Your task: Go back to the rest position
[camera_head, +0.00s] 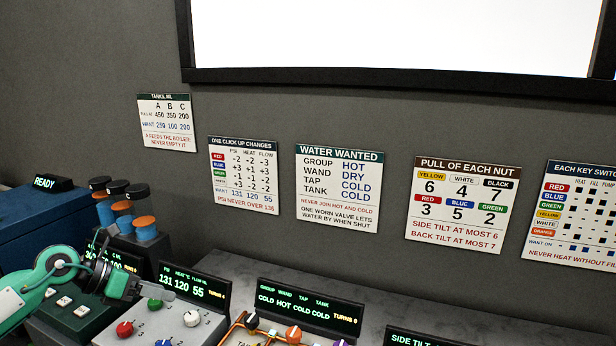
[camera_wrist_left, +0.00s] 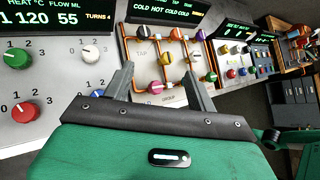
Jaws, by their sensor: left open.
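My left gripper (camera_head: 132,289) reaches in from the left in the head view, above the left end of the panel with the 131 120 55 display (camera_head: 187,286). In the left wrist view its two grey fingers (camera_wrist_left: 157,82) stand apart with nothing between them. Beyond the fingers lies the water panel (camera_wrist_left: 141,68) with its orange pipes and coloured knobs. The gripper looks apart from the knobs, though the exact gap is hard to tell. My right gripper is in neither view.
A red knob (camera_head: 124,329) and a green knob (camera_head: 155,303) stand close below the left gripper. Several tanks with orange parts (camera_head: 144,226) rise behind it. A blue box (camera_head: 40,222) with a READY display is at the left. Printed charts (camera_head: 337,187) hang on the grey wall.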

